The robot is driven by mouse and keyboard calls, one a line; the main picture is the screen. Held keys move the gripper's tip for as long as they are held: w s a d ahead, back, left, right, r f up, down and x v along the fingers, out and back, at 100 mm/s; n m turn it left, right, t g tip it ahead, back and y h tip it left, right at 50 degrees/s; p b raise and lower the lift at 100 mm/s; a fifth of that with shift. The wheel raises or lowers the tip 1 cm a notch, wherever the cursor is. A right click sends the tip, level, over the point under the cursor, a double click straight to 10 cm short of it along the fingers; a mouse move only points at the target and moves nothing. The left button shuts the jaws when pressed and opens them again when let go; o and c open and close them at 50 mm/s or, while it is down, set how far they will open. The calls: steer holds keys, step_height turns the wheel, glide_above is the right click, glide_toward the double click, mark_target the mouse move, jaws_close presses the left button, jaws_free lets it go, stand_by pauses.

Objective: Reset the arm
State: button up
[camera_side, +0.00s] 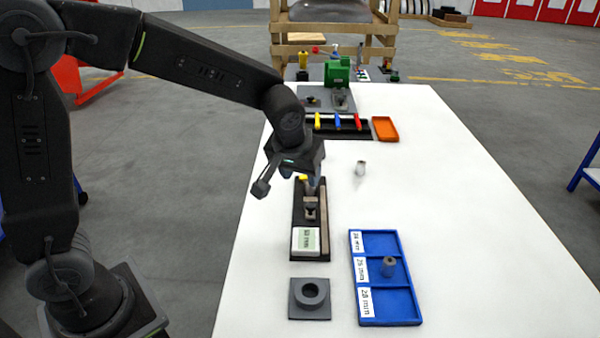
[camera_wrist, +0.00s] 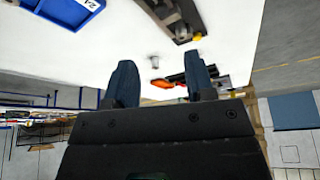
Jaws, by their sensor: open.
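My gripper (camera_side: 300,172) hangs over the black fixture on the white table in the side view, close above its yellow-tipped end. Its two dark fingers (camera_wrist: 160,80) are spread apart in the wrist view, with nothing between them that I can see as held. The black fixture (camera_side: 296,215) carries a small grey clamp-like part (camera_side: 310,206) and a white box with a display (camera_side: 305,241). The fixture also shows at the top of the wrist view (camera_wrist: 172,18). From the side, my fingertips partly overlap the fixture, so I cannot tell the exact gap.
A blue tray (camera_side: 370,243) with labelled compartments holds a grey cylinder (camera_side: 389,266) in its middle one. A grey block with a ring (camera_side: 310,298) lies left of it. A small cylinder (camera_side: 360,168) stands alone. An orange tray (camera_side: 385,129) lies farther back. The table's right side is clear.

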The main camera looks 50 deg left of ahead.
steer(key=s+a+r+m+h, duration=0.1)
steer(key=s+r+m, duration=0.1)
steer(key=s, duration=0.9)
steer(key=s+a+r+m+t, duration=0.1)
steer(key=s+r, duration=0.4)
steer(key=s, duration=0.5)
steer(key=shift+s+a+r+m+t+h, duration=0.25)
steer(key=shift+s+a+m+h, duration=0.2)
steer(key=shift+m, duration=0.25)
